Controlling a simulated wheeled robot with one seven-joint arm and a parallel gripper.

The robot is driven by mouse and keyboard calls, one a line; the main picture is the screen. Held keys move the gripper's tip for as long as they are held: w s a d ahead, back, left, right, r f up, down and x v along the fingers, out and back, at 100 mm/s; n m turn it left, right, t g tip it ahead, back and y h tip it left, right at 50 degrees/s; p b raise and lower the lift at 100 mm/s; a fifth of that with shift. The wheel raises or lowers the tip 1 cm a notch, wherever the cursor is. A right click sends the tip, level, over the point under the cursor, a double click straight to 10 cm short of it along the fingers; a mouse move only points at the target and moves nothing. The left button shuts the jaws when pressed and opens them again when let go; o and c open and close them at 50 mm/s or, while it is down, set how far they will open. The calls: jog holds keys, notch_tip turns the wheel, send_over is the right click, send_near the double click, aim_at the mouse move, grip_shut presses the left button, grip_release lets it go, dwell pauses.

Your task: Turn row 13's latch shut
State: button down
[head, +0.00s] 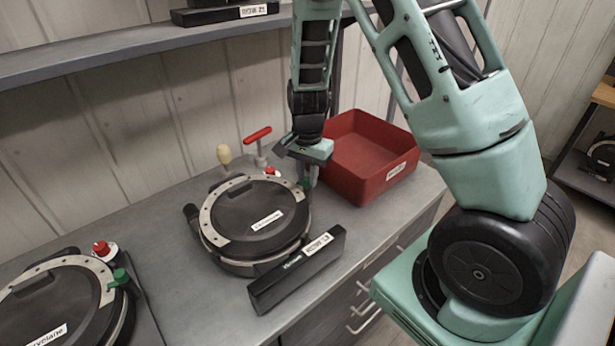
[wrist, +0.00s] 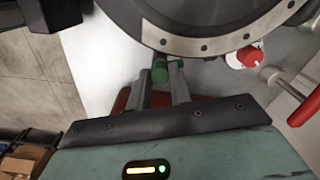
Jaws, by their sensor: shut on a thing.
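The row 13 seed meter (head: 252,222) is a round black housing with a pale bolted ring, standing on the grey bench. A black bar in front of it carries the label (head: 319,243), which seems to read ROW 13. Its green latch (wrist: 160,71) sits at the rim of the housing in the wrist view. My gripper (wrist: 162,80) is shut on the green latch, one finger on each side. In the head view my gripper (head: 308,178) reaches down at the meter's right far side and mostly hides the latch.
A red bin (head: 362,160) stands close behind and right of my gripper. A red T-handle (head: 257,137), a cream knob (head: 224,155) and a red-and-white knob (head: 270,172) are beside the meter. Another meter (head: 60,306) with a green latch (head: 120,277) is at left. A shelf (head: 120,44) hangs above.

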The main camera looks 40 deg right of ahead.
aim_at(307, 179)
jog(key=n+b, duration=0.1)
jog(key=n, duration=0.5)
jog(key=shift+b, duration=0.35)
jog(key=n+b, duration=0.1)
jog(key=n, duration=0.4)
jog(key=shift+n, duration=0.4)
jog(key=c, duration=1.3)
grip_release()
jog(key=shift+o, duration=0.2)
notch_tip(307, 179, up, 18)
jog(key=b, duration=0.2)
jog(key=shift+f, duration=0.25)
